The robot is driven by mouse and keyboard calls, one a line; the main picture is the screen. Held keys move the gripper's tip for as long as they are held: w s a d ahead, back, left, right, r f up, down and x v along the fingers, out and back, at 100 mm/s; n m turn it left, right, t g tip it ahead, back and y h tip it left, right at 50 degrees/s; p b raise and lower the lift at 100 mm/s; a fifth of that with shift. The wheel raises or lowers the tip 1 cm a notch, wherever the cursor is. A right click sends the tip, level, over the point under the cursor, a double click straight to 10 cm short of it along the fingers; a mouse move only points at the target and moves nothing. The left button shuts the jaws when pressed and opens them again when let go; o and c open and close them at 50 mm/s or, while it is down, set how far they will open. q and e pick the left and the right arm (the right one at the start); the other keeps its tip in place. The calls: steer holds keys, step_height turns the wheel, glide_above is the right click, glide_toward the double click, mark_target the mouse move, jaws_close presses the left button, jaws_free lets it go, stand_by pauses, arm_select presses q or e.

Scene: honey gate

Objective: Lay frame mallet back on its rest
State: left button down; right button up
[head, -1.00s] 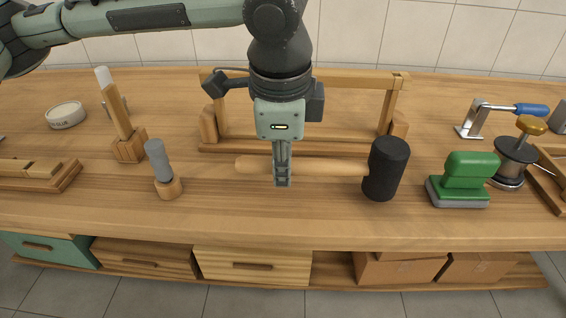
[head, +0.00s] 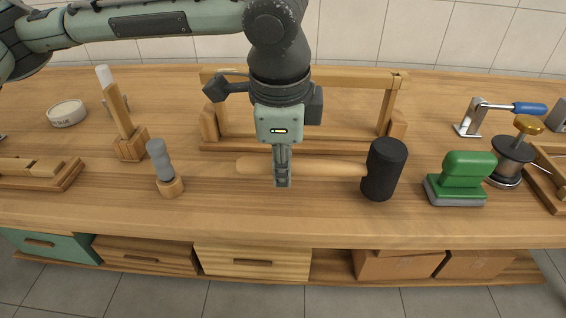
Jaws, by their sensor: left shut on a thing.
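The frame mallet (head: 384,169) has a black cylindrical head and a light wooden handle that runs left across the bench. My left gripper (head: 282,182) comes down from above and is shut on the handle near its middle. The mallet's head is upright at the right end, on or just over the bench top; I cannot tell if it touches. Behind it stands a wooden frame (head: 300,78) with two posts, a top bar and a base rail. I cannot tell which thing is the mallet's rest. My right gripper is not in view.
On the wooden bench (head: 300,222), a grey-handled tool (head: 158,160) stands in a round wooden base to the left. A green block (head: 466,176) and a gold-knobbed metal pot (head: 512,158) stand to the right. The front strip of bench is clear.

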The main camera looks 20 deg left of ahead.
arm_select(q)
steer(key=shift+x, duration=0.85)
steer(key=c, duration=1.3)
jaws_free()
steer(key=shift+s+d, duration=0.1)
steer(key=shift+s, duration=0.1)
steer(key=shift+o, duration=0.2)
steer(key=shift+p+v, duration=0.7)
steer(key=shift+v, duration=3.25)
